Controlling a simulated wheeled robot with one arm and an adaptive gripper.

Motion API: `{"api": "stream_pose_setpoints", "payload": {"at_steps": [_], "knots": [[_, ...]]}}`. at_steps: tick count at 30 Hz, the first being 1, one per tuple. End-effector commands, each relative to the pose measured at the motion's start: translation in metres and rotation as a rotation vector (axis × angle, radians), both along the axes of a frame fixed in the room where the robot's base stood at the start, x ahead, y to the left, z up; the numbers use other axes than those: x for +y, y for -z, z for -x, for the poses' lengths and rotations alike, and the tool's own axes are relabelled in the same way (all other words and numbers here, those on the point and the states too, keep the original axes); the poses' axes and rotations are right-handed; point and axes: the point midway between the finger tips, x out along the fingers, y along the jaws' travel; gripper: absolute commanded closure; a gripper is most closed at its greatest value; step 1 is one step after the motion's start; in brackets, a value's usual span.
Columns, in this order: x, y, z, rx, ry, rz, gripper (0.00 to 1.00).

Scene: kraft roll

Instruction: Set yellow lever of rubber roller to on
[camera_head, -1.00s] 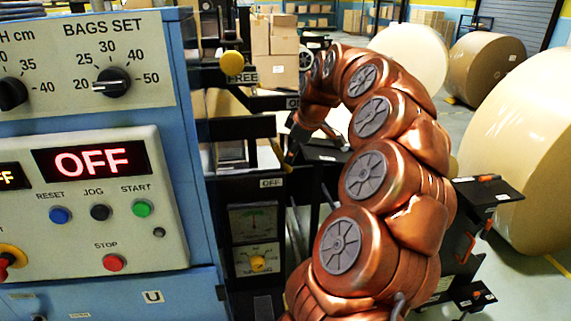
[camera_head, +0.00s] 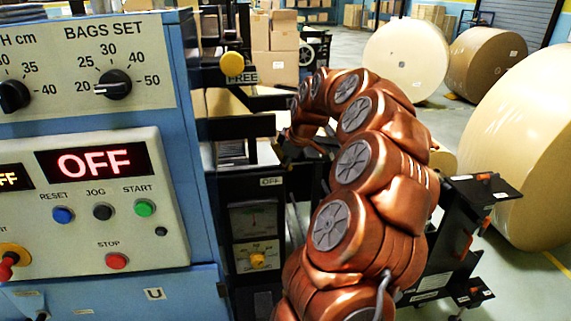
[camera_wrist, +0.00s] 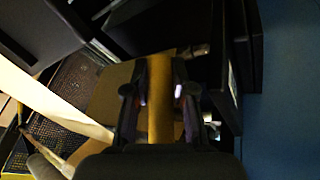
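The rubber roller's yellow lever (camera_wrist: 160,98) stands between the two fingers of my gripper (camera_wrist: 159,100) in the wrist view. A finger lies close along each side of it; I cannot tell whether the pads touch it. In the head view my gripper (camera_head: 300,150) is at the dark panel, right of the blue machine, and mostly hidden by my copper-coloured arm. A small yellowish part of the lever (camera_head: 278,151) shows just left of it, above the OFF label (camera_head: 271,181). An ON label is covered by my arm.
A second yellow-knobbed lever (camera_head: 232,64) sits higher left at the FREE label (camera_head: 243,78). The control box (camera_head: 100,205) with an OFF display is at the left. A gauge (camera_head: 254,218) is below the OFF label. Large paper rolls (camera_head: 520,150) stand at the right.

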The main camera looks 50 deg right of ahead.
Motion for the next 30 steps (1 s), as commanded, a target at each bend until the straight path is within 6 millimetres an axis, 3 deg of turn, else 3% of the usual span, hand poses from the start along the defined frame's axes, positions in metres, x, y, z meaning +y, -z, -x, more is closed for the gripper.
{"api": "stream_pose_setpoints", "payload": {"at_steps": [3,20,30], "knots": [[0.0,0.0,0.0,0.0,0.0,0.0,1.0],[-0.002,0.0,0.001,0.01,0.0,0.014,1.0],[-0.022,-0.014,0.015,0.114,0.003,0.16,1.0]]}}
